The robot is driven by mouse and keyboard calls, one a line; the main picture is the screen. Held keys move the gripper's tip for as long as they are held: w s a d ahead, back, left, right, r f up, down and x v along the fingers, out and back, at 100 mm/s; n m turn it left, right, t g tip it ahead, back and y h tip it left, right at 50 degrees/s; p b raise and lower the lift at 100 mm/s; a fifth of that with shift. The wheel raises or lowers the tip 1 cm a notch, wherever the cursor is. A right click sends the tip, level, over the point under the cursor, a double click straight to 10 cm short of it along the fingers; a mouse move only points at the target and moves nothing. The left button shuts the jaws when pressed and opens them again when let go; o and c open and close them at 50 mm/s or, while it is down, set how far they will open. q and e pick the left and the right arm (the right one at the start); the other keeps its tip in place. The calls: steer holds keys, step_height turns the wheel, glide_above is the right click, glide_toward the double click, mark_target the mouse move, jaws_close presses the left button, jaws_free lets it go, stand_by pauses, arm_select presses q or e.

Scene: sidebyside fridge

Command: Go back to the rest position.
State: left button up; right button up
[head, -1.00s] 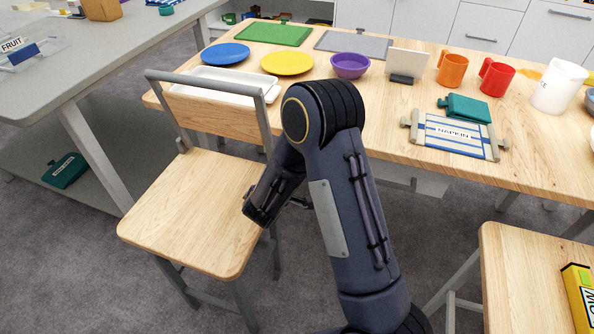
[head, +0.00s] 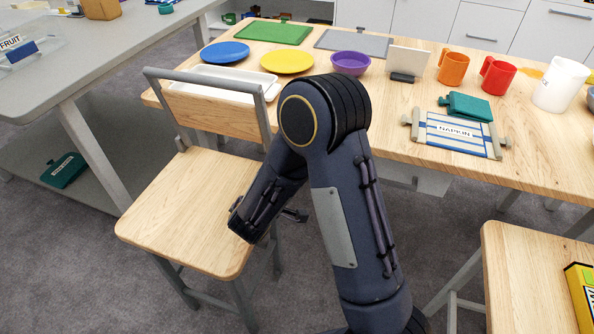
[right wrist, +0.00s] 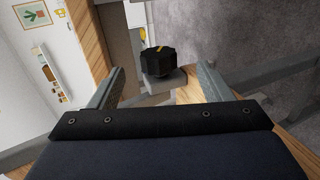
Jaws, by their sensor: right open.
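My right arm comes up from the bottom of the head view, bends at a raised elbow and points down toward the wooden chair (head: 190,205). My right gripper (head: 295,215) is partly hidden behind the wrist, beside the chair seat's right edge in the picture. In the right wrist view my right gripper (right wrist: 162,70) has its two fingers wide apart, with nothing held between them. My left gripper is not in view.
The wooden table (head: 400,110) stands behind the arm with plates, a purple bowl (head: 350,63), mugs and a napkin (head: 455,133). A second wooden seat (head: 520,280) is at lower right. A grey table (head: 110,45) is at left. Grey floor shows between them.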

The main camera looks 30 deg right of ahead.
steer(key=shift+s+a+r, duration=0.2)
steer(key=shift+s+a, duration=0.15)
steer(key=shift+a, duration=0.05)
steer(key=s+d+r+m+g+y, duration=0.2)
steer(key=s+d+m+g, duration=0.15)
steer(key=s, duration=0.55)
steer(key=s+d+r+m+g+y, duration=0.25)
steer(key=s+g, duration=0.25)
steer(key=s, duration=0.3)
steer(key=s+a+m+t+y, duration=0.1)
steer(key=s+a+m+y, duration=0.2)
steer(key=s+a+y, duration=0.3)
steer(key=s+a+r+t+y, duration=0.3)
steer(key=a+r+t+y, duration=0.1)
steer(key=a+r, duration=0.15)
step_height(320, 180, up, 22)
steer(key=p, duration=2.1)
steer(key=shift+w+a+f+m+p, duration=0.2)
steer(key=shift+w+a+m+p, duration=0.05)
steer(key=shift+m+p, duration=0.1)
